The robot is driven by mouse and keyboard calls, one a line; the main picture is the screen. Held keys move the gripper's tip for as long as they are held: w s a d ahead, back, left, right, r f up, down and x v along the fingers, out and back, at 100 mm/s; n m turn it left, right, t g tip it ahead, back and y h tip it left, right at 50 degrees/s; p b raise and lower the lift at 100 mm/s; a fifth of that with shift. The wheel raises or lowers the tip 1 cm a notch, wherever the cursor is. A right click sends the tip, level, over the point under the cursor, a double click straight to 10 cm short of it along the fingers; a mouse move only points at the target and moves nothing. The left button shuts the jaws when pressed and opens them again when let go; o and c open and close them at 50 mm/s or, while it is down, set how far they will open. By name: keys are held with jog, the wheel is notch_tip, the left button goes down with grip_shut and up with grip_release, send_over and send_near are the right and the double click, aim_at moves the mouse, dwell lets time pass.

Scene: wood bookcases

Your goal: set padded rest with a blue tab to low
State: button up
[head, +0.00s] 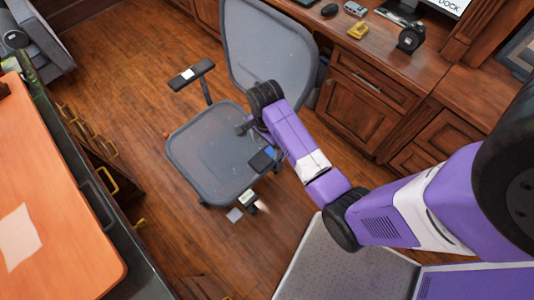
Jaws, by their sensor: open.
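A grey mesh office chair (208,155) stands on the wood floor with its back (265,45) toward the desk. The padded rest with a blue tab (262,160) is on the chair's right side, black with the blue patch at its upper right end. My arm passes over the chair's right side and hides part of this rest's surroundings and its post. My gripper (243,128) is open and small in view, above the seat, up and left of the blue-tab rest and apart from it in the picture. The other padded rest, with a white tab (190,73), stands on a visible post at the left.
The wooden desk (390,60) with drawers lies behind and right, bearing a yellow item (358,30) and a black round item (411,38). An orange-topped table (60,190) is at the left. Small items lie on the floor (246,200) below the chair. Floor left of the chair is clear.

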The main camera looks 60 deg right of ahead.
aim_at(266, 156)
notch_tip(266, 156, down, 7)
jog(key=shift+r, duration=0.1)
jog(key=shift+c, duration=0.3)
